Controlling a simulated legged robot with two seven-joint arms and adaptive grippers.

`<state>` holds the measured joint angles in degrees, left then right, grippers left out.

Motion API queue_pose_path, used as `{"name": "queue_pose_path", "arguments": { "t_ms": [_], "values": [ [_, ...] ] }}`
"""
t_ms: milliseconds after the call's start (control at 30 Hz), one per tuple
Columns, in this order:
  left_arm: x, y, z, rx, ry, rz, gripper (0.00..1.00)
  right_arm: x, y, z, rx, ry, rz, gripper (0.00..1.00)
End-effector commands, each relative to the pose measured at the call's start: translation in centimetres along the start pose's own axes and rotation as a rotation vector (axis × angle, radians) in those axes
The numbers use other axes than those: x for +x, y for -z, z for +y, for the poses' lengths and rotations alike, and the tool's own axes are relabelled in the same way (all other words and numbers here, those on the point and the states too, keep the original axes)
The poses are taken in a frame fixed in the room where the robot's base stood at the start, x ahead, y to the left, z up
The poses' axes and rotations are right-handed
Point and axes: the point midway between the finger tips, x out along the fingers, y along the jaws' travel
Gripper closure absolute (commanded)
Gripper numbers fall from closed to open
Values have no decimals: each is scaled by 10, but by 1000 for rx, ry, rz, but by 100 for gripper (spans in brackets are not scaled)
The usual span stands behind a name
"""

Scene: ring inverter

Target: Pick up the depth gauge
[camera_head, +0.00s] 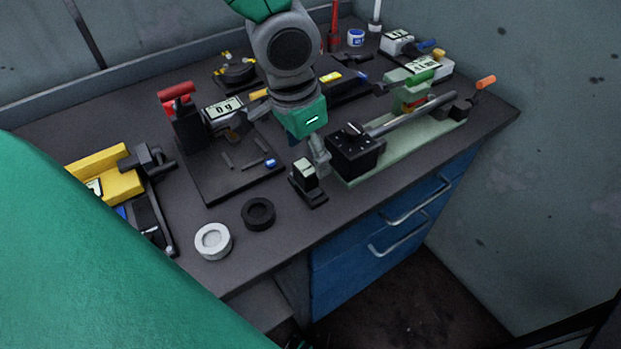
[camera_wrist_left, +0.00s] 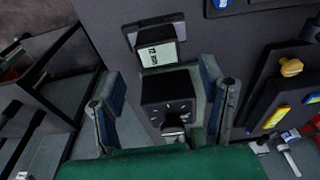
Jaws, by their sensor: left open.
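The thing I take for the depth gauge is a small device with a pale display on a flat dark base (camera_head: 307,184). It stands near the front edge of the bench. In the left wrist view its lit display (camera_wrist_left: 160,54) shows at the top, beyond the fingertips. My left gripper (camera_head: 318,160) hangs just behind and above it, between it and the black block. In the left wrist view the gripper (camera_wrist_left: 165,88) is open, its two fingers wide apart, with the black block (camera_wrist_left: 170,93) showing between them. My right gripper is not in view.
The black block (camera_head: 355,153) sits on a pale green bed (camera_head: 400,155) with a long bar at the right. A black ring (camera_head: 258,213) and a white ring (camera_head: 213,241) lie at the front left. A dark plate (camera_head: 225,183) and yellow tool (camera_head: 108,175) are left.

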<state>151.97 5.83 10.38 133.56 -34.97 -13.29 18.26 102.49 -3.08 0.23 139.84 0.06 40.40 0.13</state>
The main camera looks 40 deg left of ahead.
Motion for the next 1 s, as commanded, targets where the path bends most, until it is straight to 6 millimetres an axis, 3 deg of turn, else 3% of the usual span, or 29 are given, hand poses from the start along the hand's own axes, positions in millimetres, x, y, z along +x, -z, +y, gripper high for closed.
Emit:
{"name": "queue_pose_path", "arguments": {
  "t_ms": [167, 433, 767, 933, 1000],
  "values": [
    [12, -3, 0, 1, 0, -1, 36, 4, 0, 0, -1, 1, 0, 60],
    [51, -7, 7, 2, 5, -5, 36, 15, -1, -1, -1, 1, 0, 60],
    [56, -8, 5, 1, 1, 0, 36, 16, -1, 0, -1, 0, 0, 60],
    [57, -8, 3, 1, -1, 0, 96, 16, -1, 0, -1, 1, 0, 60],
    [57, -8, 3, 1, 0, -1, 100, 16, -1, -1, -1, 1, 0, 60]
  ]
}}
